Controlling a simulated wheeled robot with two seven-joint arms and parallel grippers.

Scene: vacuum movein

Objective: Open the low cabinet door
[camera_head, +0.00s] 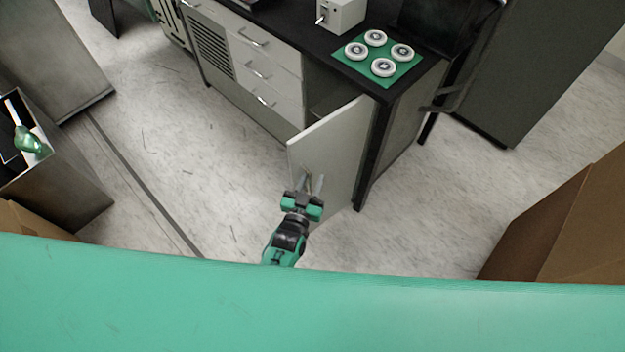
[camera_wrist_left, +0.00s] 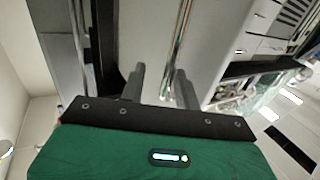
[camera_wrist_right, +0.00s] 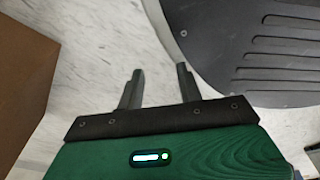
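The low cabinet door (camera_head: 335,150) is a light grey panel, hinged at the cabinet's right post and swung partly out. The dark cabinet interior (camera_head: 323,92) shows behind it. My left gripper (camera_head: 313,180) is at the door's face by the handle. In the left wrist view, the bright metal handle bar (camera_wrist_left: 180,45) runs between the fingers of my left gripper (camera_wrist_left: 159,82), which stand apart. Whether a finger touches the bar cannot be told. My right gripper (camera_wrist_right: 158,82) is open and empty above the floor, seen only in the right wrist view.
Drawers (camera_head: 262,70) with bar handles are left of the opening. A green mat (camera_head: 350,64) with white discs and a white box (camera_head: 341,15) are on the countertop. A cardboard box (camera_head: 560,225) stands right, an open container (camera_head: 60,185) left. Floor before the cabinet is clear.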

